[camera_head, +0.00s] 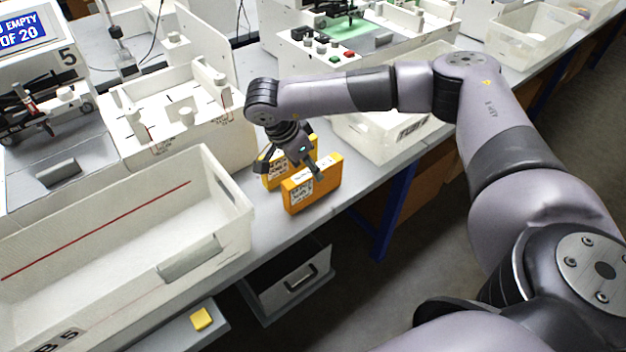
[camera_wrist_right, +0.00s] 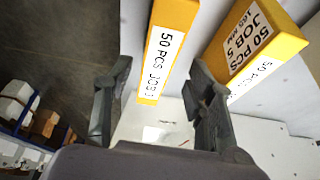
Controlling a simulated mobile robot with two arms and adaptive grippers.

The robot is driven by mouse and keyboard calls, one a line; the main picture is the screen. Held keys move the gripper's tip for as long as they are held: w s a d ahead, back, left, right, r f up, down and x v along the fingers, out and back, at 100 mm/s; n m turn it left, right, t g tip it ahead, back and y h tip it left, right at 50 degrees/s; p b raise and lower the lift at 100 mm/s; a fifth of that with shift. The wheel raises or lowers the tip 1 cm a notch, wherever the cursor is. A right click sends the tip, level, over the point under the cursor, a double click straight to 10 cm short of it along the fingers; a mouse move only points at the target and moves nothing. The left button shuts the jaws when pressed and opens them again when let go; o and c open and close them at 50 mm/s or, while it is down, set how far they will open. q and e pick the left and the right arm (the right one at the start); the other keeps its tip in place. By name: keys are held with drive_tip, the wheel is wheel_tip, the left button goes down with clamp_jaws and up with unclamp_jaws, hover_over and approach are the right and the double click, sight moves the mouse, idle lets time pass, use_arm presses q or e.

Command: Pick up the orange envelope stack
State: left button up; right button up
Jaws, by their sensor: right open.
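Two orange envelope stacks stand upright on the grey bench in the head view. The near stack (camera_head: 313,190) has white labels on its side and top. The far stack (camera_head: 273,178) is partly hidden by my right gripper (camera_head: 291,166). In the right wrist view one orange stack (camera_wrist_right: 172,42), with a "50 PCS JOB" label, lies between the open fingers of my right gripper (camera_wrist_right: 160,68), with gaps beside it. The other stack (camera_wrist_right: 262,38) is to the right, outside the right finger. My left gripper is not in view.
A large white bin (camera_head: 120,225) stands left of the stacks. Another white bin (camera_head: 385,135) stands behind, under my right arm. Plotter machines (camera_head: 180,105) line the back. The bench front edge is close to the near stack. A yellow block (camera_head: 201,319) lies below.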

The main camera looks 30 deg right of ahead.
sight(313, 184)
drive_tip(key=shift+x, duration=1)
drive_tip(key=p+x, duration=0.1)
drive_tip(key=x, duration=0.3)
drive_tip(key=shift+s+d+f+p, duration=0.15)
drive_tip(key=shift+s+d+p, duration=0.05)
drive_tip(key=shift+d+p, duration=0.1)
drive_tip(key=shift+f, duration=0.25)
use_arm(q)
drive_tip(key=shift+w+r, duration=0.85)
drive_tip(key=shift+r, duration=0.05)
use_arm(e)
clamp_jaws()
